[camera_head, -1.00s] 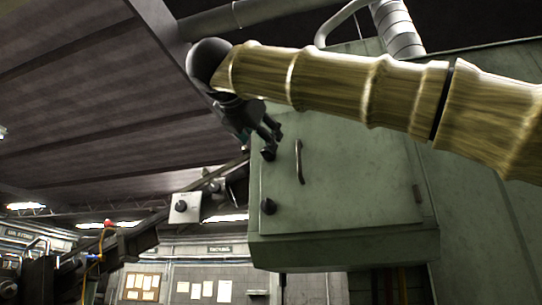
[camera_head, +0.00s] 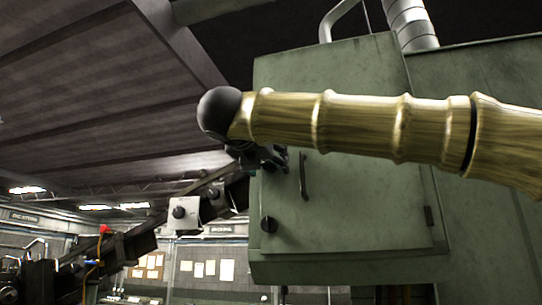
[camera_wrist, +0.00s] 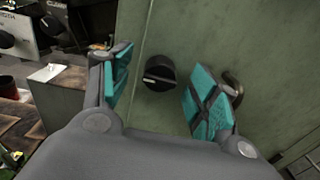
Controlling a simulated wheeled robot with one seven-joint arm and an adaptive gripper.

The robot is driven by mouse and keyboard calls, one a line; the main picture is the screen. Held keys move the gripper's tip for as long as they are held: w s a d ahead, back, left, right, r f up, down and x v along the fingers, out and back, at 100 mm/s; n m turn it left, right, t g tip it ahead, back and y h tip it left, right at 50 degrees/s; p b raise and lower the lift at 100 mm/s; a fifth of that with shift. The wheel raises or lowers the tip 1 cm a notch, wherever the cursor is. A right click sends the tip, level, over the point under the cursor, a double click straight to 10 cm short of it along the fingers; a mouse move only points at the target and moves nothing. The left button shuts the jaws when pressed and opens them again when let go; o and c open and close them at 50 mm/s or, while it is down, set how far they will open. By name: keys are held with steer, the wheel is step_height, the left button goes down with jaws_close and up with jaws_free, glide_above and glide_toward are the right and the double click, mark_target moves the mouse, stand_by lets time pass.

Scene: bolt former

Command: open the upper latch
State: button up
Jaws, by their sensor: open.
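The upper latch is a round black knob (camera_wrist: 160,73) with a small pale mark on its left side, set on the green cabinet door. In the wrist view it shows between my gripper's (camera_wrist: 163,72) two teal-padded fingers, with a gap visible on each side. My gripper is open and empty. In the head view my gripper (camera_head: 268,157) is at the door's upper left edge, partly behind my arm, and hides the upper latch. The green cabinet door (camera_head: 365,205) appears closed.
A lower black latch (camera_head: 269,225) sits below on the same door. A curved door handle (camera_head: 303,176) stands right of the latches; in the wrist view it is (camera_wrist: 234,88) close behind the right finger. A grey box with a black knob (camera_head: 186,214) lies left of the cabinet.

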steer(key=n+p, duration=0.2)
steer(key=n, duration=0.4)
steer(key=shift+s, duration=0.1)
jaws_close()
stand_by(0.4)
